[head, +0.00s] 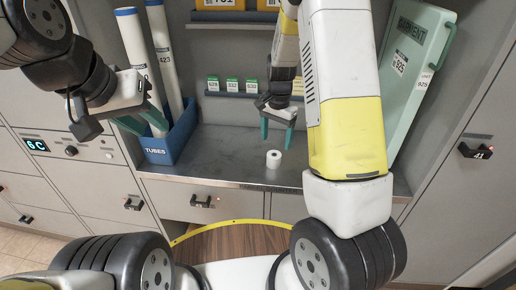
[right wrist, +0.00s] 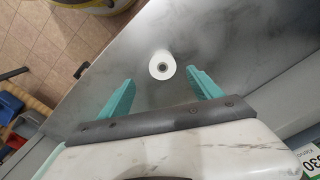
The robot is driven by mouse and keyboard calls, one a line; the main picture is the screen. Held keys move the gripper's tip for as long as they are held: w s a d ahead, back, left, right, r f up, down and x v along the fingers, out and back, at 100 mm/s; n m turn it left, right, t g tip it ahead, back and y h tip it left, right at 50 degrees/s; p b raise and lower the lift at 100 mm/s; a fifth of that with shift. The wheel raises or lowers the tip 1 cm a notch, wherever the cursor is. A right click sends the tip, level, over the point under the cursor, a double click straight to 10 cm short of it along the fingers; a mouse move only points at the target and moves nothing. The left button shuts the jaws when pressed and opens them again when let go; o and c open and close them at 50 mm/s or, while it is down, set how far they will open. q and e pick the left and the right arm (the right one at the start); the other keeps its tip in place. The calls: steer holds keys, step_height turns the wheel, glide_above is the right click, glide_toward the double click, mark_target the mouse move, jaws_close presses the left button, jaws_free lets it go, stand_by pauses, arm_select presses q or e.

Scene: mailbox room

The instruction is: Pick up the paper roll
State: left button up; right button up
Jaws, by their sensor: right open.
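The paper roll (head: 273,159) is a small white upright cylinder on the grey metal counter (head: 225,165). In the right wrist view the roll (right wrist: 162,65) shows its round top with a dark centre hole. My right gripper (head: 277,140) is open, with its teal fingers pointing down close above and behind the roll. In the right wrist view the roll appears beyond and between the two fingertips (right wrist: 163,84), not touching either. My left gripper (head: 143,122) is at the left, in front of the blue tube bin. Its teal fingers show partly, with a gap between them.
A blue bin marked TUBES (head: 172,140) holds white tubes (head: 134,50) left of the roll. A shelf with several small green-and-white boxes (head: 232,86) is behind the counter. A large pale green case (head: 415,70) leans at the right. The counter around the roll is clear.

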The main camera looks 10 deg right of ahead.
mark_target(274, 155)
steer(key=f, duration=0.8)
steer(key=shift+w+a+f, duration=0.15)
steer(key=shift+w+f, duration=0.1)
steer(key=c, duration=1.5)
steer(key=shift+o, duration=0.2)
steer(key=shift+r, duration=0.1)
